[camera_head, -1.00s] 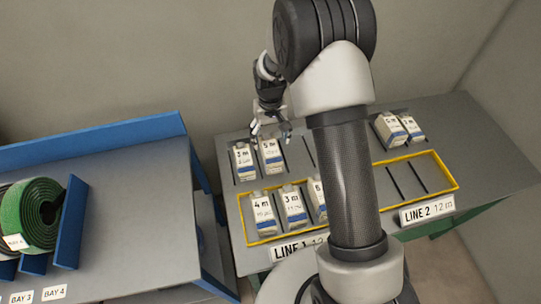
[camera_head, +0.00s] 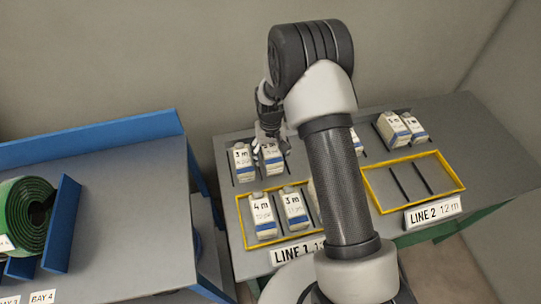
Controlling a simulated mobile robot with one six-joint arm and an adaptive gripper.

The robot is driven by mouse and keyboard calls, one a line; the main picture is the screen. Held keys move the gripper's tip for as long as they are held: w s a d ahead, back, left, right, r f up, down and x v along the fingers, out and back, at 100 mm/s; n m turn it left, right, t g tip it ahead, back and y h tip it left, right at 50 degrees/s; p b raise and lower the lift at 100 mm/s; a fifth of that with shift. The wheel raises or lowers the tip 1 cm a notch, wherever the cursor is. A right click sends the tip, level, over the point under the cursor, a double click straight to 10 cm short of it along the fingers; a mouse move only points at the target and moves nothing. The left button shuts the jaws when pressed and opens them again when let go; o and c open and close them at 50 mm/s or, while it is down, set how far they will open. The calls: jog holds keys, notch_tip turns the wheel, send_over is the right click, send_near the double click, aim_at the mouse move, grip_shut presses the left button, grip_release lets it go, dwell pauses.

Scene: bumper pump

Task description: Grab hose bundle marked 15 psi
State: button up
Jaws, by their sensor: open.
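A green coiled hose bundle (camera_head: 24,215) stands at the left edge, partly cut off, beside a blue divider. A small white tag shows on it, but its marking cannot be read; I see no legible 15 psi mark. My gripper (camera_head: 272,150) is far to the right of the hose, over the other table. It is open, with its fingers at the top of a white carton (camera_head: 273,163) in the back row. Whether the fingers touch the carton cannot be told.
White cartons marked 3 m (camera_head: 242,163) and 4 m (camera_head: 262,216) stand nearby on the grey table (camera_head: 487,150). The yellow LINE 2 frame (camera_head: 413,156) is empty. My arm hides the middle of the table. A blue-edged bench (camera_head: 130,200) stands at left.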

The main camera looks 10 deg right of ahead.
jog(key=shift+c, duration=0.3)
jog(key=c, duration=1.5)
jog(key=shift+o, duration=0.2)
jog(key=shift+r, duration=0.1)
